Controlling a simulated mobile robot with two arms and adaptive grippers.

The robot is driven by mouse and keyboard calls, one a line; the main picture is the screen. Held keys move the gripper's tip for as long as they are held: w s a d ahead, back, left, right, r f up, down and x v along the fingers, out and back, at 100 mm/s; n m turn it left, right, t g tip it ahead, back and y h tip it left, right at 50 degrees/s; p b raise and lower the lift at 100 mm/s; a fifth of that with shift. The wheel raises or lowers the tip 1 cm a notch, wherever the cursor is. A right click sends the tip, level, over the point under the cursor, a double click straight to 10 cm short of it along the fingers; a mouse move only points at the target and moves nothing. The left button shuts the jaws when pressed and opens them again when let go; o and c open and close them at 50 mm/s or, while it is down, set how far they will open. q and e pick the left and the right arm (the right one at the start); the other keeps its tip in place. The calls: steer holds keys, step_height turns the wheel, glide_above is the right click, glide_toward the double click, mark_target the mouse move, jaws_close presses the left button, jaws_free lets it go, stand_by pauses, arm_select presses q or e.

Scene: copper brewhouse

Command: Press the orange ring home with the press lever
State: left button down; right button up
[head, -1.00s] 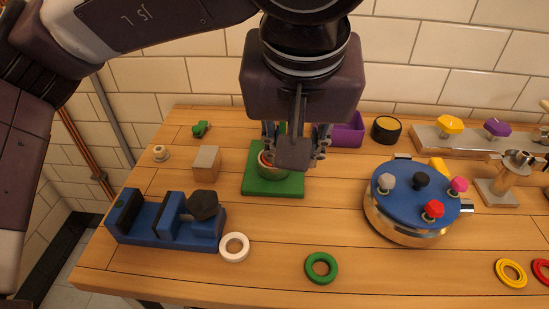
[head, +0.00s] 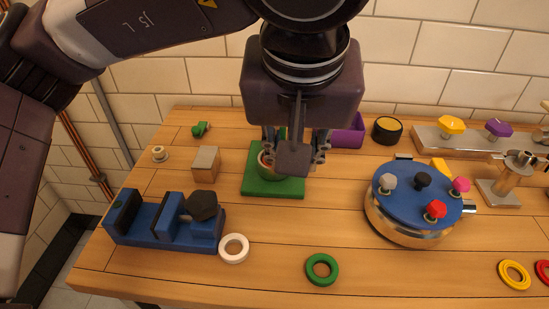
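A green square base plate (head: 259,187) lies on the bench near the middle. A pale round seat (head: 265,172) stands on it, with a reddish-orange patch inside its rim that may be the orange ring (head: 267,161). A green upright part (head: 280,133) shows behind my gripper. My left gripper (head: 293,165) hangs over the right part of the seat and plate, pointing down. The press lever cannot be clearly made out behind the gripper. My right gripper is out of view.
A blue vise (head: 140,232), wooden block (head: 206,172) and white ring (head: 234,248) are at left. A green ring (head: 322,269) lies in front. A blue-topped round fixture (head: 400,190) with knobs stands right. A purple bin (head: 348,135) is behind. The bench between is clear.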

arm_select(q)
steer(key=shift+s+f+b, duration=0.1)
steer(key=shift+f+b, duration=0.7)
steer(key=shift+f, duration=0.4)
stand_by(0.7)
steer(key=shift+r, duration=0.1)
step_height(320, 180, up, 7)
steer(key=p, duration=0.5)
steer(key=shift+r, duration=0.1)
steer(key=w+r+p, duration=0.3)
steer(key=r+p, duration=0.3)
steer(key=r, duration=0.1)
steer(key=shift+p, duration=0.35)
